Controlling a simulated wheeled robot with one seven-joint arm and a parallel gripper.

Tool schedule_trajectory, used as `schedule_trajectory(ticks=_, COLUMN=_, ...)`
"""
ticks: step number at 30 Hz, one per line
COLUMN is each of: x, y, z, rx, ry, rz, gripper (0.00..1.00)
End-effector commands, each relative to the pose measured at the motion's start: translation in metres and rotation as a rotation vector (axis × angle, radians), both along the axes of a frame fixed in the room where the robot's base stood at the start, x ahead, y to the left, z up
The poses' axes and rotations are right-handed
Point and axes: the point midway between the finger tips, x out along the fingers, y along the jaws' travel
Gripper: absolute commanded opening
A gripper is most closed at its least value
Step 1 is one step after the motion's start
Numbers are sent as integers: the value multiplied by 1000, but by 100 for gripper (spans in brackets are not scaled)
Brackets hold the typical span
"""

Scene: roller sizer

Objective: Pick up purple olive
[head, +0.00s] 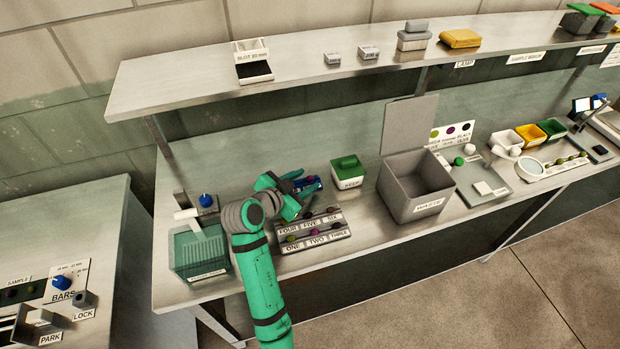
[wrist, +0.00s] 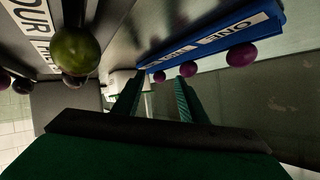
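Several purple olives sit in a row along a blue rack (wrist: 215,42) in the wrist view: a near one (wrist: 241,55) at right, a middle one (wrist: 188,69), and a far one (wrist: 158,76) that appears between my fingertips. My gripper (wrist: 158,84) is open, its two green fingers apart with nothing visibly held. In the head view my gripper (head: 303,186) is low over the bench beside the blue rack (head: 313,184), which it partly hides. Whether a finger touches an olive cannot be told.
A numbered rack (head: 312,237) with olives stands in front of my gripper; a green olive (wrist: 76,50) looms close in the wrist view. A green basket (head: 200,252) is at left.

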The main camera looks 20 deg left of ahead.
Motion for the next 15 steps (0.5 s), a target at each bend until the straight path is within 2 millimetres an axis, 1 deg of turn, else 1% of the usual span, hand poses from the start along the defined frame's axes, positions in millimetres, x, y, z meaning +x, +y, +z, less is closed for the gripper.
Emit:
schedule_trajectory(ticks=7, x=3, y=-3, z=-1, rx=1, ry=1, rz=-3, gripper=38)
schedule_trajectory(ticks=8, x=3, y=-3, z=-1, rx=1, ry=1, rz=-3, gripper=36)
schedule_trajectory(ticks=9, x=3, y=-3, z=-1, rx=1, ry=1, rz=-3, gripper=27)
schedule_trajectory(ticks=11, x=3, y=-3, z=-1, rx=0, ry=0, rz=-5, gripper=12)
schedule_trajectory(ticks=12, x=3, y=-3, z=-1, rx=0, ry=0, rz=-5, gripper=9)
schedule_trajectory(ticks=15, x=3, y=-4, z=-1, rx=0, ry=0, rz=-5, gripper=9)
